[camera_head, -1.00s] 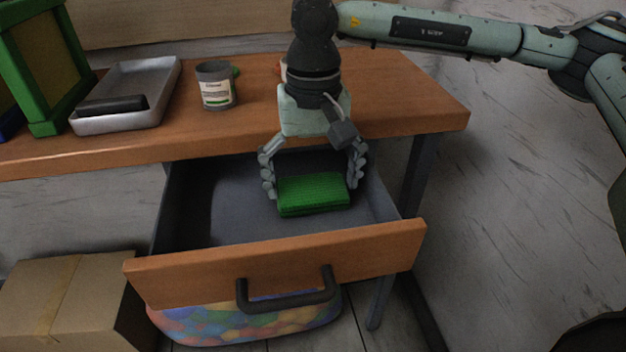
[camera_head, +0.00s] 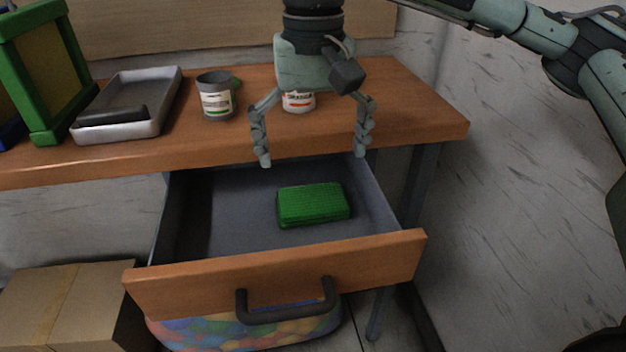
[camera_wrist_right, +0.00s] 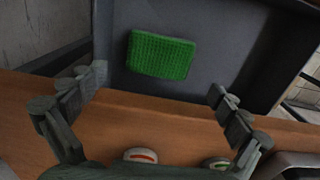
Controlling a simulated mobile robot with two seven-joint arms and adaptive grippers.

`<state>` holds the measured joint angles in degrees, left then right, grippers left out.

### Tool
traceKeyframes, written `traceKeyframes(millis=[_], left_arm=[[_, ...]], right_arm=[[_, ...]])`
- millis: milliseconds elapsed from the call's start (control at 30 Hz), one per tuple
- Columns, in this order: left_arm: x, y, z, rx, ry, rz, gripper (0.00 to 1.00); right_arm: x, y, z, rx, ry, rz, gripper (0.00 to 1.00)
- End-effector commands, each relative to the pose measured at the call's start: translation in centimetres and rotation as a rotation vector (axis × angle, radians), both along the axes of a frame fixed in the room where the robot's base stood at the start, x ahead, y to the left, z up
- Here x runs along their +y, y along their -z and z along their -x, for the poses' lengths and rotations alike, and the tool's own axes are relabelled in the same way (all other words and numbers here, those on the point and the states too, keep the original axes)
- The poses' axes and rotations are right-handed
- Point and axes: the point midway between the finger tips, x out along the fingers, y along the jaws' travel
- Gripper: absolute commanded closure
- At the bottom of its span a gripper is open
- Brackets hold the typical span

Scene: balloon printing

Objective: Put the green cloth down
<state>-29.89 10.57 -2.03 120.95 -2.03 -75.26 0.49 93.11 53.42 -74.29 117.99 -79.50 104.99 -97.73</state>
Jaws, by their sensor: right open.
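The green cloth (camera_head: 313,204), a folded block with a knitted look, lies flat on the floor of the open drawer (camera_head: 235,210), toward its right side. It also shows in the right wrist view (camera_wrist_right: 161,55), beyond the fingertips and touched by neither finger. My right gripper (camera_head: 314,160) is open and empty, above and behind the cloth near the table's front edge. In the right wrist view its two fingers (camera_wrist_right: 158,92) are spread wide. My left gripper is not in view.
On the table (camera_head: 400,110) stand a grey paint can (camera_head: 217,98), a second can (camera_head: 299,101) behind my right gripper, a metal tray (camera_head: 160,95) with a dark roller, and a green frame (camera_head: 45,70). A cardboard box (camera_head: 60,305) and a bag of colourful balls (camera_head: 240,332) are below.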

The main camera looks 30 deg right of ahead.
Motion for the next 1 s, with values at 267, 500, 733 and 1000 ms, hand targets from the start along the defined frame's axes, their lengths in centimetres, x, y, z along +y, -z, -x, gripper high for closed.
traceKeyframes(millis=[267,500,733,1000], left_arm=[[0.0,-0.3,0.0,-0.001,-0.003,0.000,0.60],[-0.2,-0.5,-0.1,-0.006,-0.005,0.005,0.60],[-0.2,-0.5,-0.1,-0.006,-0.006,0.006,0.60],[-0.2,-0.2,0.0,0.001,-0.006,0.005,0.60]], right_arm=[[0.0,-4.2,0.0,-0.001,0.000,0.000,0.00],[0.0,-4.9,0.0,0.000,0.000,0.000,0.00],[0.0,-4.8,0.0,0.000,0.000,0.000,0.00],[0.0,-4.8,0.0,0.000,0.000,0.001,0.00]])
